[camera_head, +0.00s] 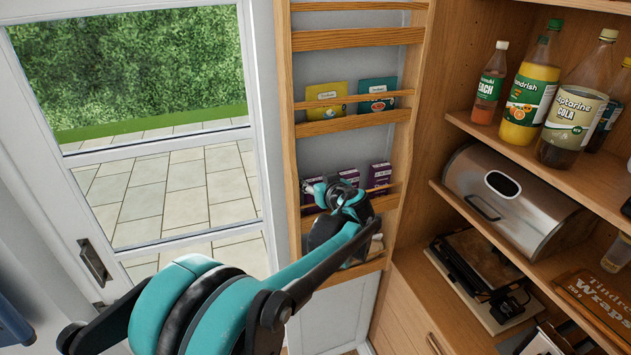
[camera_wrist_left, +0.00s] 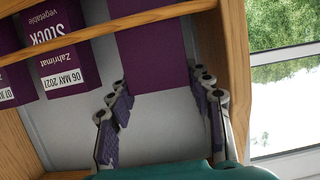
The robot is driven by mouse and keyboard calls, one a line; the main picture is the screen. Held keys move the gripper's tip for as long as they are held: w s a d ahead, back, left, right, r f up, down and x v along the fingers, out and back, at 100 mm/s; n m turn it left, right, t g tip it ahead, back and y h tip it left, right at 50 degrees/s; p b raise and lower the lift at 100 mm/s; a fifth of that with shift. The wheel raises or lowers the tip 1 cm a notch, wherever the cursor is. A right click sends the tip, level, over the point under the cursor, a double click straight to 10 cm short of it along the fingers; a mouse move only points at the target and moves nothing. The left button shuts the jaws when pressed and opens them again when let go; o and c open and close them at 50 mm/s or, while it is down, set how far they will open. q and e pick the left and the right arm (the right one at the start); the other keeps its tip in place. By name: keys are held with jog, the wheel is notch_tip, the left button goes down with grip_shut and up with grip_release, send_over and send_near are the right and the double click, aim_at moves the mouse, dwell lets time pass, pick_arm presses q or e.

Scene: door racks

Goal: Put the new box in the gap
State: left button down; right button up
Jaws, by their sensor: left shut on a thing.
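The new box is a plain purple box (camera_wrist_left: 155,55) in the left wrist view. It stands at the door rack's end, and the wooden rail crosses in front of it. My left gripper (camera_head: 345,190) reaches to this rack from the front. In the left wrist view its fingers (camera_wrist_left: 163,95) lie on both sides of the purple box, shut on it. Two labelled purple stock boxes stand beside it, the nearer one (camera_wrist_left: 65,60) and another (camera_wrist_left: 8,70) at the picture's left edge. In the head view my gripper hides much of the purple box. My right gripper is not in view.
Yellow (camera_head: 326,98) and teal packets (camera_head: 377,93) stand in the rack above. To the right are cupboard shelves with bottles (camera_head: 532,90), a steel bread bin (camera_head: 515,195) and a black appliance (camera_head: 482,270). A glass door (camera_head: 165,190) is at left.

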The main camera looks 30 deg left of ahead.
pick_arm(q)
jog(key=shift+f+b, duration=0.5)
jog(key=shift+f, duration=0.15)
jog(key=c, duration=0.7)
grip_release()
jog(key=shift+r, duration=0.1)
jog(key=shift+o, duration=0.6)
jog(key=shift+w, duration=0.1)
jog(key=v, duration=1.2)
jog(key=s+d+f+m+h+b, duration=0.3)
jog(key=s+f+b, duration=0.4)
jog(key=f, duration=0.8)
jog(key=s+d+f+m+g+h+b, duration=0.1)
jog(key=s+d+f+m+h+b, duration=0.2)
jog(key=s+f+b, duration=0.4)
jog(key=s+d+f+m+h+b, duration=0.4)
jog(key=f+b, duration=1)
jog(key=f, duration=0.8)
jog(key=s+d, duration=0.2)
jog(key=s, duration=0.1)
jog(key=shift+s+d+f+g+h, duration=0.3)
jog(key=shift+s+f+h, duration=0.05)
jog(key=shift+s+h, duration=0.05)
